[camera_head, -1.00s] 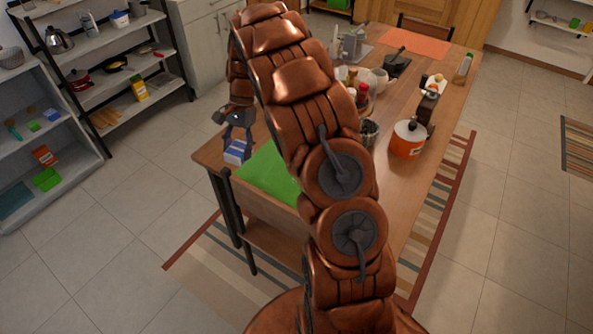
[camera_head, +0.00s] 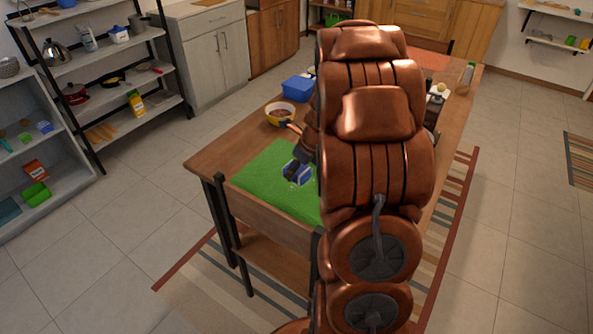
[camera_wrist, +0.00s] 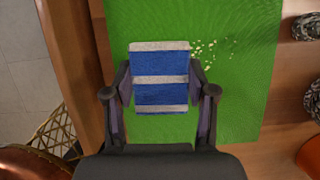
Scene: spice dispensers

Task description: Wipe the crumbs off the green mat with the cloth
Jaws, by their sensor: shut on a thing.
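The green mat (camera_head: 262,180) lies on the near left end of the wooden table, and it fills the middle of the wrist view (camera_wrist: 240,110). My gripper (camera_wrist: 160,95) is shut on the blue-and-white striped cloth (camera_wrist: 160,66), with one finger at each side of it. The cloth (camera_head: 300,172) is over the mat; I cannot tell if it touches it. Pale crumbs (camera_wrist: 210,47) lie on the mat just right of the cloth's far end in the wrist view. In the head view my arm hides the right part of the mat.
A yellow bowl (camera_head: 280,114) and a blue container (camera_head: 297,88) stand on the table beyond the mat. In the wrist view, dark patterned round things (camera_wrist: 308,27) and an orange pot (camera_wrist: 311,155) stand right of the mat. The table's edge (camera_wrist: 75,60) runs along the left.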

